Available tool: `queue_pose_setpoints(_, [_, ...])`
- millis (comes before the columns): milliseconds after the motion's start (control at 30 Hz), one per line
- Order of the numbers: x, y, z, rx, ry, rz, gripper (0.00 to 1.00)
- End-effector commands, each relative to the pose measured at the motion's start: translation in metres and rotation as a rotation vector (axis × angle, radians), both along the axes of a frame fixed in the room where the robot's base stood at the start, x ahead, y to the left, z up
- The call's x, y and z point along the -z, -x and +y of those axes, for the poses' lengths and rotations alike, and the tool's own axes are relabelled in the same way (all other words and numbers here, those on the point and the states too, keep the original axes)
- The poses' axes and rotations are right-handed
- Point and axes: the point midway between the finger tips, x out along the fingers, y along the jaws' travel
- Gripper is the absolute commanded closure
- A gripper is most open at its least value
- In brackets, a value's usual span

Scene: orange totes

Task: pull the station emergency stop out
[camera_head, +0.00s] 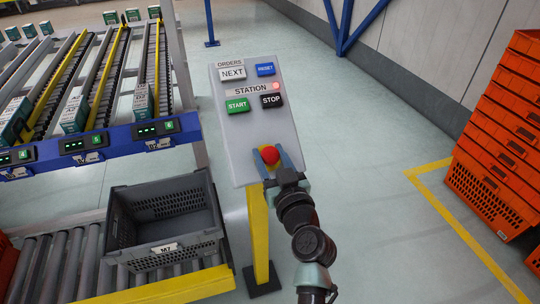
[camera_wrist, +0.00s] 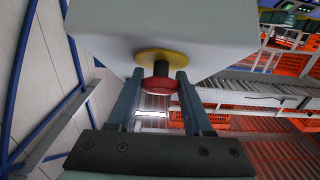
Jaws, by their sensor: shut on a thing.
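The station emergency stop is a red mushroom button (camera_head: 268,155) low on the grey control panel (camera_head: 240,160). In the wrist view the red button (camera_wrist: 160,86) stands off a yellow collar (camera_wrist: 161,57), with a dark stem showing between them. My gripper (camera_head: 270,158) is at the button, with one finger on each side of it. In the wrist view my gripper (camera_wrist: 157,98) is shut on the red button. A yellow post (camera_head: 258,235) carries the panel.
The panel also has NEXT (camera_head: 232,74), RESET (camera_head: 265,69), START (camera_head: 237,105) and STOP (camera_head: 271,101) buttons, and a lit red lamp (camera_head: 276,86). A grey tote (camera_head: 165,250) sits on rollers at left. Orange totes (camera_head: 497,130) are stacked at right. Floor between is clear.

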Motion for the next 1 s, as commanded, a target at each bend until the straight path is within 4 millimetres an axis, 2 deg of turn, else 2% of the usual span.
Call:
queue_pose_setpoints(400, [-0.008, 0.007, -0.003, 0.000, -0.001, 0.001, 1.00])
queue_pose_setpoints(433, [-0.008, 0.007, -0.003, 0.000, -0.001, 0.000, 0.46])
queue_pose_setpoints(567, [-0.008, 0.007, -0.003, 0.001, -0.001, 0.000, 0.23])
queue_pose_setpoints(600, [-0.008, 0.007, -0.003, 0.001, -0.001, 0.000, 0.18])
queue_pose_setpoints(867, [-0.008, 0.007, -0.002, 0.000, 0.000, 0.000, 0.18])
queue_pose_setpoints(1000, [-0.008, 0.013, -0.005, 0.002, 0.000, -0.001, 0.18])
